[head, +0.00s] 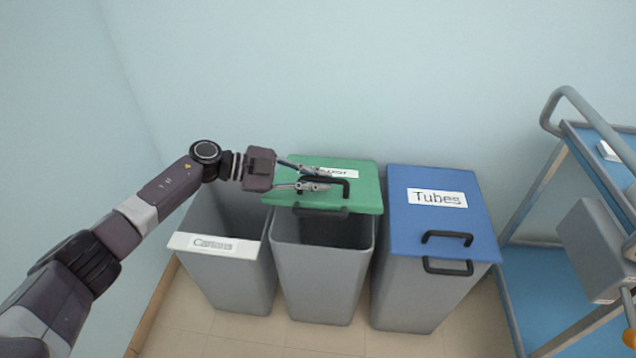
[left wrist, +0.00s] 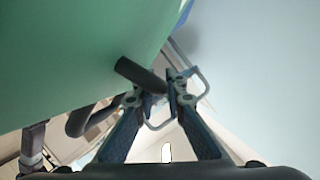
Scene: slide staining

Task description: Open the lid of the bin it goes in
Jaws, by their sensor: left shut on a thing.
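The middle bin (head: 322,270) is grey and has a green lid (head: 362,197) with a partly hidden label. The lid is raised at the front, and the bin's dark inside shows below it. My left gripper (head: 322,180) is shut on the lid's black handle (head: 345,188). In the left wrist view the black handle (left wrist: 138,73) lies between the fingertips (left wrist: 158,94), beside the green lid (left wrist: 75,50). A second black handle (head: 320,211) shows at the front of the middle bin. My right gripper is not in view.
The left bin (head: 237,280), labelled "Cartons", has an open top. The right bin (head: 410,300) has a closed blue lid (head: 425,230) labelled "Tubes". A blue and grey cart (head: 535,285) stands at the right. A pale wall is close behind the bins.

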